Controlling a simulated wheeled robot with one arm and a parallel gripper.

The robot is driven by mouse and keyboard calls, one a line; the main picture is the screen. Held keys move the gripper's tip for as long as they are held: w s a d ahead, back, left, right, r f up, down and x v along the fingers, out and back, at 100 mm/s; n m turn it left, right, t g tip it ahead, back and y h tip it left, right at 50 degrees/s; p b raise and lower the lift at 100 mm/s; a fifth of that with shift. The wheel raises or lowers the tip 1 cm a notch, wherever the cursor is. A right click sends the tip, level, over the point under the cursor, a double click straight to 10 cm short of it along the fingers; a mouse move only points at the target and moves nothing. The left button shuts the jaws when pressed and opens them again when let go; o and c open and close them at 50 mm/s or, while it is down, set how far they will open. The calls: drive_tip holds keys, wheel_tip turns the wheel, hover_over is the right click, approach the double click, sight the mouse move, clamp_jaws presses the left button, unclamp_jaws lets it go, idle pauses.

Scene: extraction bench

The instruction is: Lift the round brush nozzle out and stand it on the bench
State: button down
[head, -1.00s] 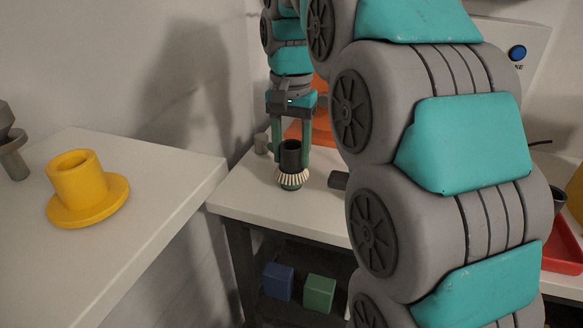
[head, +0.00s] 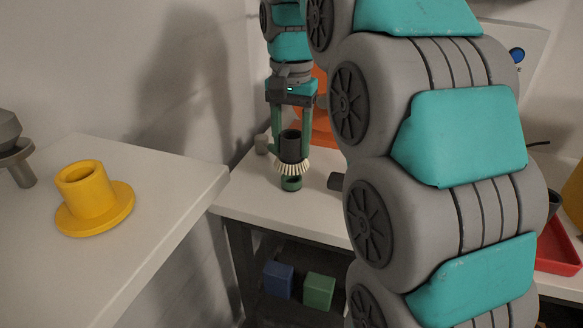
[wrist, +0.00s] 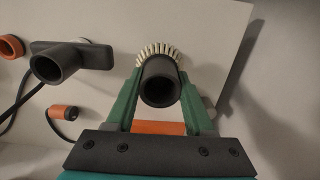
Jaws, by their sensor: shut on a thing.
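The round brush nozzle (head: 292,148), a dark tube with a ring of cream bristles, is held upright in my gripper (head: 292,158). The green fingers are shut on both sides of its tube. A small green holder (head: 291,184) stands on the bench (head: 325,215) right under it, its dark opening partly showing below the bristles. The bristles look just above the holder's rim. In the wrist view, the nozzle (wrist: 160,82) shows its open tube end between the fingers, with bristles behind; the holder is hidden there.
A dark T-shaped nozzle (wrist: 72,60) and an orange-ended plug (wrist: 63,112) lie to one side in the wrist view. An orange object (head: 322,125) stands behind my gripper. A yellow flanged piece (head: 92,197) stands on the left table.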

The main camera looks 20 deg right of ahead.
drive_tip(key=shift+r+p, duration=0.55)
drive_tip(key=shift+r, duration=0.55)
